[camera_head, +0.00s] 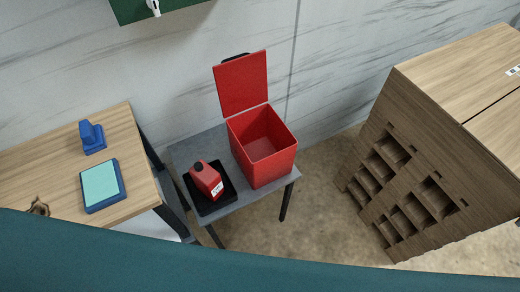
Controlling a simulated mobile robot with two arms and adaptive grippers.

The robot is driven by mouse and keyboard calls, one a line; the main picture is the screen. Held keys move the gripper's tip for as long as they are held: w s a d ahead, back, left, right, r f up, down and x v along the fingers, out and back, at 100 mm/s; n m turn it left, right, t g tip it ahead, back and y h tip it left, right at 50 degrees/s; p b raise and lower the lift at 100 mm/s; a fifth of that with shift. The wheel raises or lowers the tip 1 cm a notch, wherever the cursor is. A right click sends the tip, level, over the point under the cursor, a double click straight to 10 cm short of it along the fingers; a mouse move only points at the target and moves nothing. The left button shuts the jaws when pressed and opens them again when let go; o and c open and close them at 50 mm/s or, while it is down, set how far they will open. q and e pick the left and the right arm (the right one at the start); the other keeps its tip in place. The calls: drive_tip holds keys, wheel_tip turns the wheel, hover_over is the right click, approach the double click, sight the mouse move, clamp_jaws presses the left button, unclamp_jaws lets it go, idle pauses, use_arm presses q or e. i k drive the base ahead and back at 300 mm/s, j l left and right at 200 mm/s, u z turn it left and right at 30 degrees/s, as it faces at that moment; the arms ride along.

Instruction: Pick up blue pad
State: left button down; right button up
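A blue pad-like object with a raised grip (92,137) stands on the wooden table at the left, toward its back edge. In front of it on the same table lies a flat blue tray with a light teal top (101,185). I cannot tell for sure which of the two is the blue pad. Neither gripper is in view, and nothing touches either blue object.
The wooden table (40,165) also holds a small brown object (39,207). A grey side table (190,150) carries an open red bin (272,165) and a red bottle (206,179) on a black tray (225,202). A wooden cabinet (420,110) stands right.

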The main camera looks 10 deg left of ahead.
sight(93, 138)
drive_tip(key=u, duration=1.65)
